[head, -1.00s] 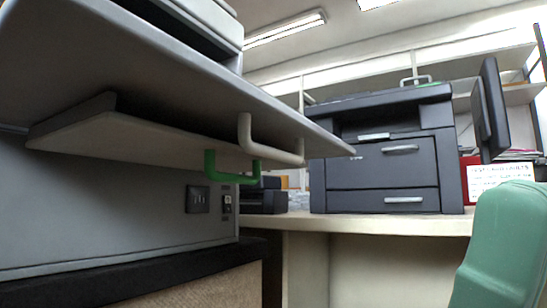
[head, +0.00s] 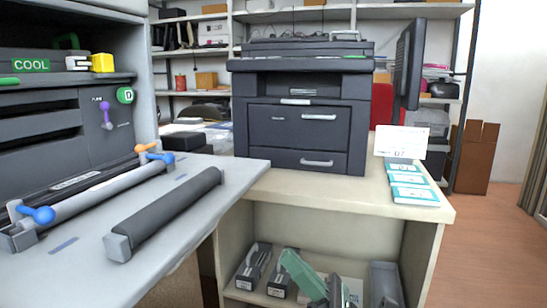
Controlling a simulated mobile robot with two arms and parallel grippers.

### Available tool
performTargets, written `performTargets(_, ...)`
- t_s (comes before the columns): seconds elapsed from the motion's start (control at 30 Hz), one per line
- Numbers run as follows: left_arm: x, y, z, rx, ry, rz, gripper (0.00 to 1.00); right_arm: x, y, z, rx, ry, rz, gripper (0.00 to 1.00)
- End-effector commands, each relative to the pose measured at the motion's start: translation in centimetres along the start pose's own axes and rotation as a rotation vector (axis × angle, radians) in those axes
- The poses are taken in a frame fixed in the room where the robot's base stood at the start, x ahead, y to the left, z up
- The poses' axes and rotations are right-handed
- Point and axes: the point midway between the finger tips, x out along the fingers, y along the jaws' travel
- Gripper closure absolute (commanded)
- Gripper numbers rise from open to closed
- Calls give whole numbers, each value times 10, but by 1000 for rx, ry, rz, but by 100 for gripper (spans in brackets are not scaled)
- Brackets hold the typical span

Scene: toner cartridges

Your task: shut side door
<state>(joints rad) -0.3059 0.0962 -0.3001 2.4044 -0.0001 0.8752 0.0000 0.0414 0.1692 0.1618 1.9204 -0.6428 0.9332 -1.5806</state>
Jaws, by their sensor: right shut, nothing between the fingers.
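The side door (head: 200,226) of the printer at the left hangs open, lying roughly flat like a shelf. Its inner face is up, with a dark roller (head: 170,210) and a grey bar with blue and orange knobs on it. The printer's inside (head: 60,120) is exposed, with a purple lever and green labels. My right gripper (head: 336,292) is low at the bottom edge, partly cut off, in front of the desk's lower shelf. It is shut and empty, to the right of the door and apart from it. My left gripper is out of view.
A dark printer (head: 307,110) stands on the desk (head: 330,190), with a monitor (head: 408,65), a white sign (head: 402,142) and teal-white packs (head: 408,182) at its right. Dark cartridges (head: 254,265) lie on the shelf below. The floor at the right is open.

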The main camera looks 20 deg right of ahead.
Motion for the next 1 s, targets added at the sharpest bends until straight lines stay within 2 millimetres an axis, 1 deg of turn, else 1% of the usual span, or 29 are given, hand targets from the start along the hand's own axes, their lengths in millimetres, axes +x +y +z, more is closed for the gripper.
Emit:
performTargets(0.03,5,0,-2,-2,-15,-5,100,-1,-3,0,-33,24,-11,100)
performTargets(0.17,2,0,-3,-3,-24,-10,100,-8,-5,-5,-80,51,-17,100)
performTargets(0.27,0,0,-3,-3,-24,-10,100,-2,-5,-6,-86,53,-16,100)
performTargets(0.37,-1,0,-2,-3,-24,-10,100,12,-5,-6,-87,51,-14,100)
performTargets(0.73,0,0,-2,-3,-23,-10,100,91,-6,-10,-85,49,-12,100)
performTargets(0.9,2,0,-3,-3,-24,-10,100,110,-5,7,-86,51,-14,100)
performTargets(1.0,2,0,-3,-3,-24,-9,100,116,-5,13,-83,51,-16,100)
